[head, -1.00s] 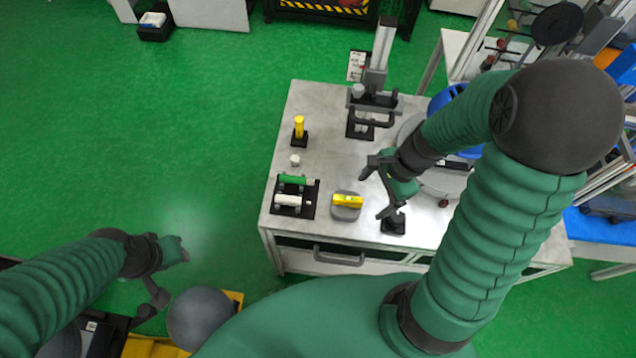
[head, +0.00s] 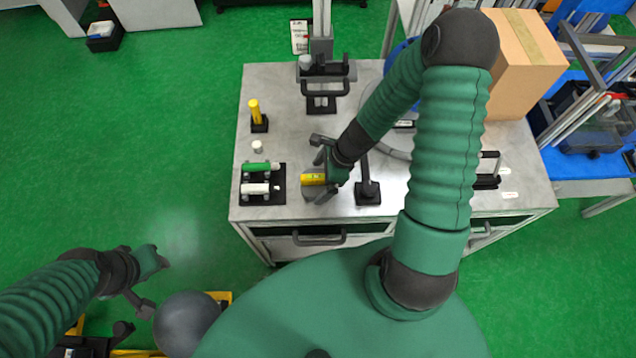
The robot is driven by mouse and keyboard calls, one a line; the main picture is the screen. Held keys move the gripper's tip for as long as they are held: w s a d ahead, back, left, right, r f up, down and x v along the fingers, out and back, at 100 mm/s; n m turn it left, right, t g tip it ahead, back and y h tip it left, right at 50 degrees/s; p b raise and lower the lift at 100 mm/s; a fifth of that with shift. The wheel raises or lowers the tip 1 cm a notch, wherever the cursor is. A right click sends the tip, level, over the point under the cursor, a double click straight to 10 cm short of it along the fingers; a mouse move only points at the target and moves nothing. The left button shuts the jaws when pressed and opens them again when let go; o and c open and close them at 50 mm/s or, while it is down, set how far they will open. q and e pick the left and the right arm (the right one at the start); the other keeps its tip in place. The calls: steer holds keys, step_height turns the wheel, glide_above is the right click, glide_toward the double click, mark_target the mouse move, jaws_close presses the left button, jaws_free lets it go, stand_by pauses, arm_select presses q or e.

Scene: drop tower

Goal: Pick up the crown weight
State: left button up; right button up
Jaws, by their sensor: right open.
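A grey rounded piece with a yellow bar on top, which I take to be the crown weight (head: 312,180), sits near the front edge of the table (head: 300,92). My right gripper (head: 320,169) is open over its right side, with one finger beyond the yellow bar and one nearer the table's front. The gripper hides part of the piece. I cannot tell whether the fingers touch it. My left gripper (head: 149,284) is open and empty at the lower left, off the table.
A black rack (head: 280,187) with a green and a white cylinder stands left of the weight. A black post on a base (head: 368,193) stands close on the right. A yellow cylinder (head: 254,108), a small white piece (head: 257,146) and a cardboard box (head: 520,60) are farther back.

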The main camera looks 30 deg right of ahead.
steer(key=shift+w+d+f, duration=0.1)
steer(key=shift+w+f, duration=0.15)
steer(key=shift+f, duration=0.25)
steer(key=shift+a+r, duration=0.1)
steer(key=shift+a, duration=0.2)
steer(key=shift+a+r, duration=0.2)
steer(key=shift+a, duration=0.55)
steer(key=c, duration=0.4)
steer(key=shift+a, duration=0.1)
steer(key=shift+c, duration=2.6)
steer(key=shift+s+d+f, duration=0.1)
steer(key=shift+d, duration=0.6)
steer(key=c, duration=0.7)
steer(key=shift+c, duration=1.3)
arm_select(q)
steer(key=shift+a+f, duration=0.2)
steer(key=shift+a, duration=0.1)
arm_select(e)
steer(key=shift+a, duration=0.1)
